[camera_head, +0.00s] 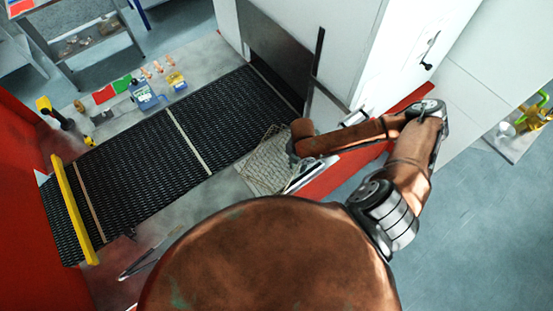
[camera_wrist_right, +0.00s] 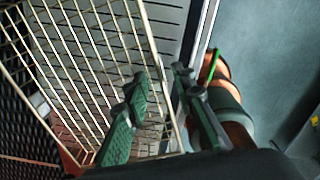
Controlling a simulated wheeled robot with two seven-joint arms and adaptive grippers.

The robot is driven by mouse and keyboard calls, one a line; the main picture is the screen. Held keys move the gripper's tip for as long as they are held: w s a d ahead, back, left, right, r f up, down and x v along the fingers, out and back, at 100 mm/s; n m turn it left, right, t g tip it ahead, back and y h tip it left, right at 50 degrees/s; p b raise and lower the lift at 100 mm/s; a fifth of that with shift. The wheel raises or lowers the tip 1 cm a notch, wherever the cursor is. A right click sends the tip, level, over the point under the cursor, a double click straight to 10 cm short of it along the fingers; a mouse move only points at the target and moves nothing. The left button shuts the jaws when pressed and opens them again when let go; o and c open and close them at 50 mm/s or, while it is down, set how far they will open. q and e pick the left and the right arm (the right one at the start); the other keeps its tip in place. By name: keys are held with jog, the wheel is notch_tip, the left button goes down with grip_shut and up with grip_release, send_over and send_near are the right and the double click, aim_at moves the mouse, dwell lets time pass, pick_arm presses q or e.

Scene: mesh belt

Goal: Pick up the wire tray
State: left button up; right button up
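The wire tray (camera_head: 268,165) is a pale mesh basket lying at the right edge of the dark mesh belt in the head view. In the right wrist view the wire tray (camera_wrist_right: 95,55) fills the left half, with its pale wires close to my fingers. My right gripper (camera_wrist_right: 160,78) is open, with a gap between its two dark green fingers. The left finger overlaps the tray's mesh and the other is just outside its right side; contact is unclear. In the head view my copper right arm reaches over the tray's right end and hides the fingers. My left gripper is not in view.
The black mesh belt (camera_head: 140,150) runs left of the tray, with a yellow bar (camera_head: 75,210) across its far left end. A blue container (camera_head: 143,94) and small items stand along its back edge. A white cabinet (camera_head: 345,40) rises behind the tray.

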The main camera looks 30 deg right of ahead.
jog(key=shift+s+f, duration=0.1)
jog(key=shift+f, duration=0.2)
grip_shut()
jog(key=shift+r, duration=0.1)
dwell(0.4)
